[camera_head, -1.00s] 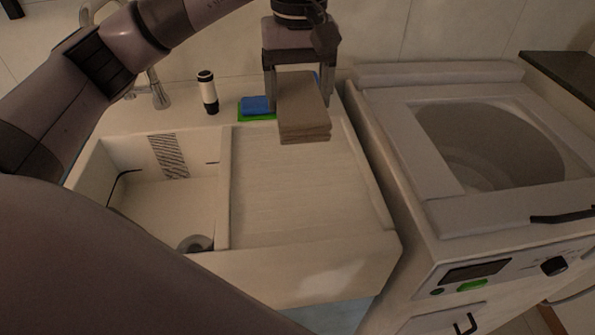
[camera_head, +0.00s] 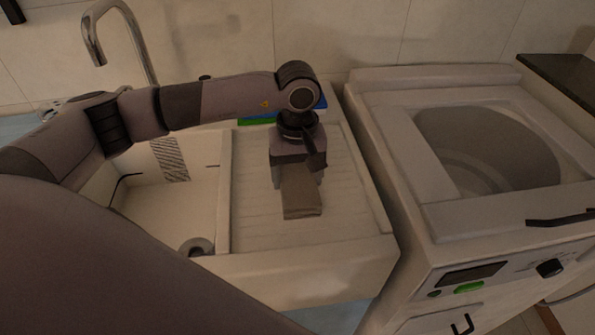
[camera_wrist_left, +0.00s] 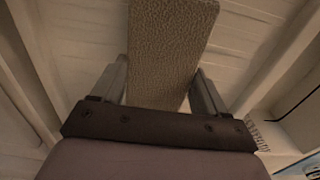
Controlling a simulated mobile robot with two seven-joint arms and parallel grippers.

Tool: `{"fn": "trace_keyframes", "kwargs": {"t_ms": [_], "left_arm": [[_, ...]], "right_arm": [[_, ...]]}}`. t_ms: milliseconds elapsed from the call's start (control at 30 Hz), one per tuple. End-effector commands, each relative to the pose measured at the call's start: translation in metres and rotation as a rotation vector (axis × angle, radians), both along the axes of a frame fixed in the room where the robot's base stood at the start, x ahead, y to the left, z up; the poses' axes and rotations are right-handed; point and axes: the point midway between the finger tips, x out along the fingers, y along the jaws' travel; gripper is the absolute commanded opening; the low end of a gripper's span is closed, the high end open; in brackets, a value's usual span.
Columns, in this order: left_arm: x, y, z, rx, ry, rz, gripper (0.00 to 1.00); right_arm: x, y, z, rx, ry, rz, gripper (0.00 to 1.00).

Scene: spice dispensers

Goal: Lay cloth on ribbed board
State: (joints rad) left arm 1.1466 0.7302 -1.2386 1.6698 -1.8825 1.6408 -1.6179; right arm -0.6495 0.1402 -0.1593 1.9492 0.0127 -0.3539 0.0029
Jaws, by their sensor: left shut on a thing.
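The folded brown-grey cloth (camera_head: 301,196) is at the middle of the ribbed board (camera_head: 349,190), the draining surface right of the sink basin. My left gripper (camera_head: 299,176) points down over the board and is shut on the cloth near its far end. In the left wrist view the cloth (camera_wrist_left: 168,50) runs out from between the two fingers (camera_wrist_left: 160,88), with the board's ribs (camera_wrist_left: 90,45) behind it. The cloth is at or just above the board; I cannot tell whether it touches. My right gripper is not in view.
The sink basin (camera_head: 185,210) lies left of the board, with a tap (camera_head: 125,35) behind. A blue and green item (camera_head: 257,121) sits behind the board, partly hidden by my arm. A top-loading washer (camera_head: 470,215) stands at the right. The board around the cloth is clear.

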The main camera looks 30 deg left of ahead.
Motion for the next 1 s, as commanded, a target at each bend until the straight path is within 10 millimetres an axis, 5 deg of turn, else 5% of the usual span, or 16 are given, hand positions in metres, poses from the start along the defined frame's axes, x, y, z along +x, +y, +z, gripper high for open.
{"fn": "trace_keyframes", "kwargs": {"t_ms": [333,367,400,433,833,1000], "left_arm": [[0.001,0.000,-0.004,-0.002,-0.003,-0.001,0.36],[0.001,0.000,-0.002,-0.001,-0.002,-0.001,0.83],[0.000,0.000,-0.002,-0.001,-0.002,-0.001,0.96],[0.000,0.000,-0.002,-0.001,-0.002,-0.001,0.99],[0.001,-0.001,0.005,-0.002,-0.004,-0.001,0.99],[0.002,-0.001,0.036,-0.003,-0.008,-0.002,0.99]], "right_arm": [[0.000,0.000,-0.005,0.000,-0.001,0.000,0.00],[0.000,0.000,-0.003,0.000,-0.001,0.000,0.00],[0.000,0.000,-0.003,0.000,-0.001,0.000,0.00],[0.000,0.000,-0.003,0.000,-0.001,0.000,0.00],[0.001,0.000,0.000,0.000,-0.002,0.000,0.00],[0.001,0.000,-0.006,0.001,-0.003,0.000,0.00]]}}
